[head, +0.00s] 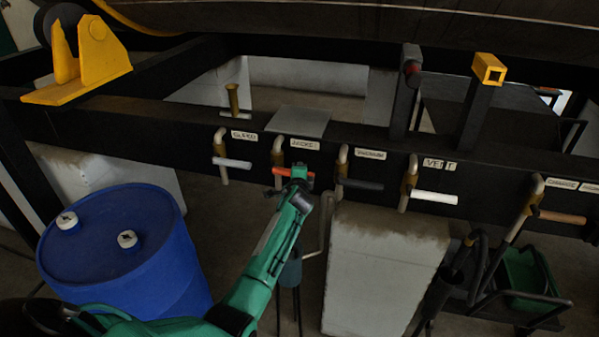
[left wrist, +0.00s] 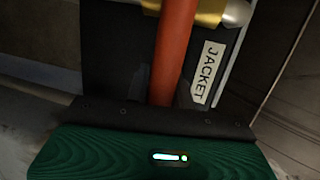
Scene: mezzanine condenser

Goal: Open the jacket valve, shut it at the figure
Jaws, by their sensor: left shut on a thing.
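The jacket valve has an orange-red lever (head: 308,174), lying roughly level across its pipe under a white label (head: 304,144) on the dark beam. In the left wrist view the label (left wrist: 208,73) reads JACKET, beside the lever (left wrist: 174,55) and a brass valve body (left wrist: 208,12). My left gripper (head: 298,176) is shut on the lever; in the left wrist view its dark fingers (left wrist: 168,95) stand on both sides of it. My right gripper is not in view. No gauge or figure can be read in these frames.
Other levers sit along the beam: a white one (head: 232,163) to the left, a dark one (head: 360,184) and a white one (head: 435,197) to the right, and a brown one (head: 562,217) at far right. A blue drum (head: 110,240) stands lower left.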

